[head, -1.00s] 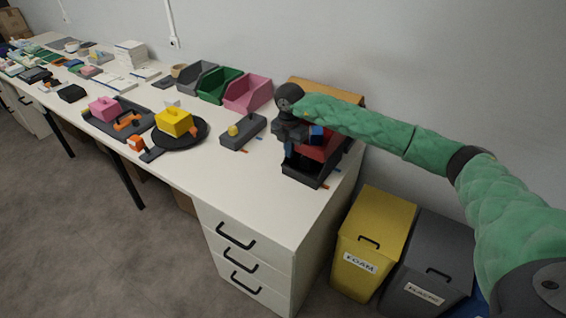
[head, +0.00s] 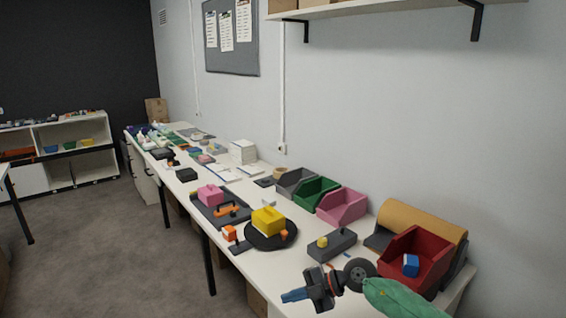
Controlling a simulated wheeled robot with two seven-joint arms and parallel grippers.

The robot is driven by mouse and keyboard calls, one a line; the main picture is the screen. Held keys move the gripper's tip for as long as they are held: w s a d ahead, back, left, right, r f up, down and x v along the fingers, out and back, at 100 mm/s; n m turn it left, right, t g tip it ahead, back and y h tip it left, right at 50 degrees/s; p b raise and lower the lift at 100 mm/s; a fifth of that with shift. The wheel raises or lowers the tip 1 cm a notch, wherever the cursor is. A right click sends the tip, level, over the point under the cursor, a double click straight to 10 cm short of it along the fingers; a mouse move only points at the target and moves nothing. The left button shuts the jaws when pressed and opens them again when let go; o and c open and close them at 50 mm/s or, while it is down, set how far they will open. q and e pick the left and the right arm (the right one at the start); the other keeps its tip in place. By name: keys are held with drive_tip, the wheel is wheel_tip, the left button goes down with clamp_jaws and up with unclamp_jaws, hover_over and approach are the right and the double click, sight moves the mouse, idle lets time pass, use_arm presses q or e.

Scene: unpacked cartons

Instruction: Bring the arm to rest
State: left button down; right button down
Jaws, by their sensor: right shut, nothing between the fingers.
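My right arm, in a green quilted sleeve (head: 398,298), comes in from the bottom right of the head view. My right gripper (head: 294,296) is shut and empty. It points left, in front of the near end of the white table (head: 258,262). A red bin (head: 432,250) stands at the table's near right end with a blue block (head: 411,265) in it. The gripper is apart from the bin, to its left and lower in the picture. My left gripper is not in view.
Pink (head: 343,205), green (head: 315,192) and grey (head: 293,182) bins line the wall. A grey block with a yellow knob (head: 332,244), a black round plate with a yellow block (head: 268,220) and a tray with a pink block (head: 210,195) lie nearby. Open floor (head: 110,250) is at left.

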drive_tip(key=s+a+r+m+t+y, duration=0.3)
drive_tip(key=r+m+t+y, duration=0.3)
drive_tip(key=r+t, duration=0.3)
drive_tip(key=s+d+f+m+t+h, duration=0.1)
drive_tip(key=d+f+m+t+h, duration=0.2)
drive_tip(key=d+m+t+h, duration=0.4)
drive_tip(key=d+f+m+t+h, duration=0.3)
drive_tip(key=d+m+h, duration=0.3)
drive_tip(key=m+h, duration=0.3)
drive_tip(key=s+d+f+m+g+h, duration=0.35)
drive_tip(key=s+d+f+g, duration=0.2)
drive_tip(key=f, duration=0.35)
drive_tip(key=s+d+f+g, duration=0.1)
drive_tip(key=s+f+g, duration=0.3)
drive_tip(key=s, duration=0.5)
drive_tip(key=s+d+f+m+g, duration=0.1)
drive_tip(key=s+f+g, duration=0.25)
drive_tip(key=s, duration=0.45)
drive_tip(key=s+d+f+g, duration=0.1)
drive_tip(key=s+f+g, duration=0.3)
drive_tip(key=s, duration=0.5)
drive_tip(key=s+a+f, duration=0.1)
drive_tip(key=a+f, duration=0.1)
drive_tip(key=f, duration=1.3)
drive_tip(key=s+a+f+g+y, duration=0.1)
drive_tip(key=a+f, duration=0.1)
drive_tip(key=f, duration=1.4)
drive_tip(key=shift+a, duration=0.2)
